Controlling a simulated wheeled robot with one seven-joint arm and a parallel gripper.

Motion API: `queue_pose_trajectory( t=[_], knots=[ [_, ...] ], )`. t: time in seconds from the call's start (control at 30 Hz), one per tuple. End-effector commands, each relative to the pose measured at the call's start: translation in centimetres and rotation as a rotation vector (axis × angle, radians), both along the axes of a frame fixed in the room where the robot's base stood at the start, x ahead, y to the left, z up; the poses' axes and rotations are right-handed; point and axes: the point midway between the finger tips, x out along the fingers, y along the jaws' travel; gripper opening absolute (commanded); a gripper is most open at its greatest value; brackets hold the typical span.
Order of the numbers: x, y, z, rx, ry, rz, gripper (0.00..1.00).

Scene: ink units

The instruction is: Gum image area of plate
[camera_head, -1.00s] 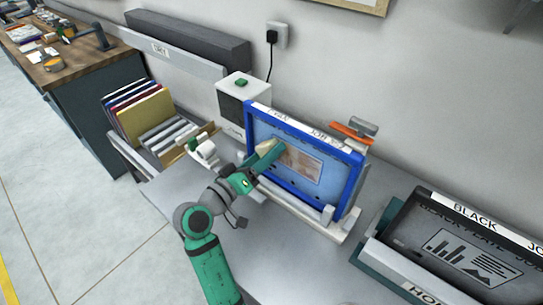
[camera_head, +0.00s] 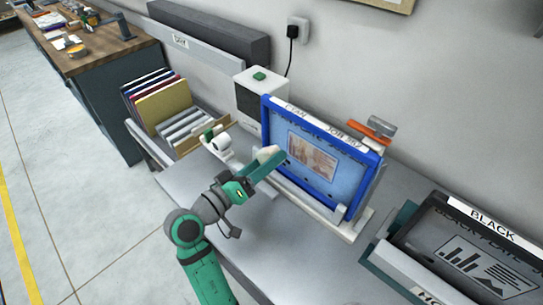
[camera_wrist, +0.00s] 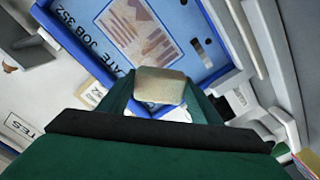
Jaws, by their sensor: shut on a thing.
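The blue plate (camera_head: 345,170) labelled CYAN stands tilted back in a blue frame, with a brownish image area (camera_head: 312,156) at its middle. The image area also shows in the wrist view (camera_wrist: 140,35). My gripper (camera_head: 264,164) is shut on a beige sponge-like pad (camera_head: 268,152). The pad also shows between the fingers in the wrist view (camera_wrist: 160,86). The pad is at the plate's left side, left of the image area and clear of it. I cannot tell whether it touches the plate or frame.
A rack of folders (camera_head: 165,105) and a white roll (camera_head: 221,141) are on the left. A white box with a green button (camera_head: 259,95) stands behind. An orange-and-grey tool (camera_head: 378,127) is behind the frame's right. A black plate (camera_head: 475,250) stands at right.

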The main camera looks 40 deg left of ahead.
Motion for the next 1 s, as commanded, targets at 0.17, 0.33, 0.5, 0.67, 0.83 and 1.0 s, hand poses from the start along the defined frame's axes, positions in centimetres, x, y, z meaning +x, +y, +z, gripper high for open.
queue_pose_trajectory(
  t=[0.17,0.33,0.5,0.67,0.83,1.0],
  knots=[
    [-0.3,0.0,0.0,0.000,0.000,0.000,0.40],
    [-0.3,0.1,0.0,0.000,0.000,0.001,0.40],
    [-0.8,0.2,0.0,0.000,0.001,0.004,0.40],
    [-2.1,0.3,0.0,-0.001,0.001,0.002,0.40],
    [-3.2,0.4,0.0,0.000,0.000,0.003,0.40],
    [-3.2,0.2,0.0,0.000,0.001,-0.001,0.40]
  ],
)
